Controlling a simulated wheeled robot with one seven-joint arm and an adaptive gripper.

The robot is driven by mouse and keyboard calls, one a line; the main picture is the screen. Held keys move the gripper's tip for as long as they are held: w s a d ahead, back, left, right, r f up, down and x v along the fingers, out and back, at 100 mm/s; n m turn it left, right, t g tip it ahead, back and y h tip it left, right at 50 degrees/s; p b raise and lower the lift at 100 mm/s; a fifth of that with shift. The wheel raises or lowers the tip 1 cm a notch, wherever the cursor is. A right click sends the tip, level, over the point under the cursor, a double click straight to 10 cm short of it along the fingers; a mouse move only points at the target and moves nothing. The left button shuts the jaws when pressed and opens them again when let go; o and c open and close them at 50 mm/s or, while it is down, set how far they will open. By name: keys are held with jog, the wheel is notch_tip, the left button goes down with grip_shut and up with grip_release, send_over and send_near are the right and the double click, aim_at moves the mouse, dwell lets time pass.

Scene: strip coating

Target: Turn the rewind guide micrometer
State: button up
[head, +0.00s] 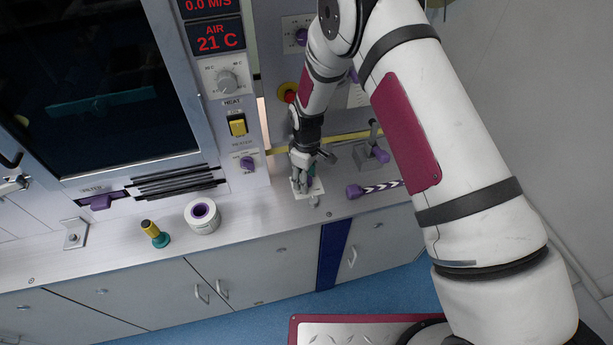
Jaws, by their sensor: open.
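My gripper (304,175) is at the end of my white arm, pointing down close over a small pale plate with a fitting (315,190) on the grey counter. This fitting may be the rewind guide micrometer, but it is small and my gripper hides most of it. I cannot tell whether the fingers touch it. The gap between the fingers is hard to make out from this distance.
A white roll with a purple core (203,216) and a yellow-and-green tool (156,234) stand left on the counter (110,250). A purple-ended striped rod (372,188) and a lever block (371,156) lie right. The control panel (225,80) rises behind.

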jog(key=shift+c, duration=0.2)
grip_shut()
jog(key=shift+m, duration=0.3)
jog(key=m+b, duration=0.1)
jog(key=m, duration=0.2)
jog(key=shift+m+b, duration=0.35)
jog(key=shift+m, duration=1.45)
jog(key=shift+o, duration=0.2)
grip_release()
